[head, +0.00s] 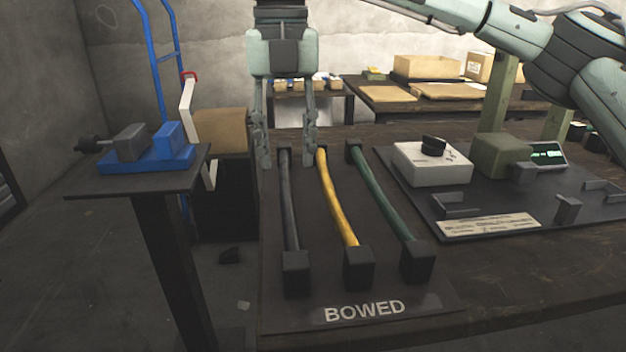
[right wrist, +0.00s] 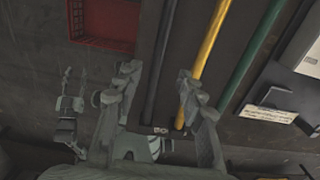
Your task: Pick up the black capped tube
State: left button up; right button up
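The black capped tube (head: 289,215) lies on a dark board marked BOWED, leftmost of three tubes, with a square black cap at its near end. It also shows in the right wrist view (right wrist: 158,65). My right gripper (head: 287,163) is open and empty, its fingers on either side of the tube's far end. In the right wrist view its fingers (right wrist: 158,73) also stand apart with the tube between them; I cannot tell the height gap. What looks like my left gripper (right wrist: 70,90) shows small at the left of the right wrist view, its opening unclear.
A yellow tube (head: 337,205) and a green tube (head: 383,198) lie close on the right. A white box with a black knob (head: 432,164) and a sign plate (head: 488,227) are further right. A blue fixture (head: 146,160) stands on a separate stand at left.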

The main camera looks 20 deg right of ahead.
aim_at(288, 187)
jog(key=shift+w+d+f, duration=0.1)
jog(key=shift+w+d, duration=0.2)
jog(key=shift+d, duration=0.2)
jog(key=shift+f, duration=0.35)
jog(key=f, duration=0.4)
jog(key=a+f, duration=0.1)
jog(key=f, duration=0.2)
jog(key=shift+r, duration=0.1)
jog(key=shift+c, duration=0.2)
jog(key=shift+d, duration=0.1)
grip_shut()
